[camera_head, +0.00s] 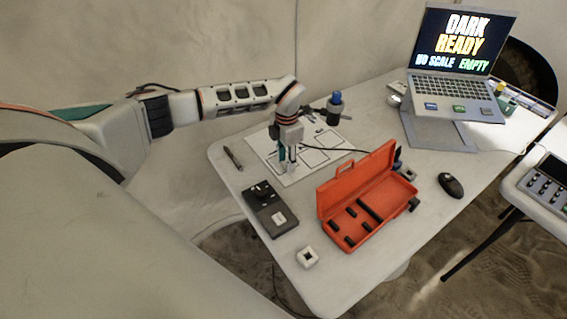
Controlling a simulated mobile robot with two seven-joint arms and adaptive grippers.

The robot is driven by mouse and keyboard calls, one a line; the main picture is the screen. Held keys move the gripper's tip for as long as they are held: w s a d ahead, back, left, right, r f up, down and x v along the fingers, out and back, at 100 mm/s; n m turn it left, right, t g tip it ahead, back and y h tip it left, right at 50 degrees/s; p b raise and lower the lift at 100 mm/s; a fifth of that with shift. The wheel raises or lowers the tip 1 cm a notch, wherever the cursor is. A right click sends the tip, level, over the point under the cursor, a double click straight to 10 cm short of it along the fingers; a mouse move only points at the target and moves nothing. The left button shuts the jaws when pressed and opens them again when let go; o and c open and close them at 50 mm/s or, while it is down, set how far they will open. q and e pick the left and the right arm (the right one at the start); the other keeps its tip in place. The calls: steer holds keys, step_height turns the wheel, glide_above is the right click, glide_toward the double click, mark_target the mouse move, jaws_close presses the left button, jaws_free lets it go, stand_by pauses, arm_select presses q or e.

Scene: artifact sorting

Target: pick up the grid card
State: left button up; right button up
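My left gripper (287,166) points down over the near-left part of a white sheet (335,141) marked with dark rectangular outlines. Its fingers are small and partly merge with the pale sheet, so I cannot tell whether they are open or shut, or touching anything. I cannot make out a separate grid card for sure; small items lie around the sheet, and the gripper hides part of it. My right gripper is not in view.
An open orange case (366,201) with dark inserts stands right of the gripper. A laptop (458,60) stands at the back right.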

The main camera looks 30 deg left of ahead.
arm_select(q)
steer(key=c, duration=0.9)
steer(key=shift+r, duration=0.1)
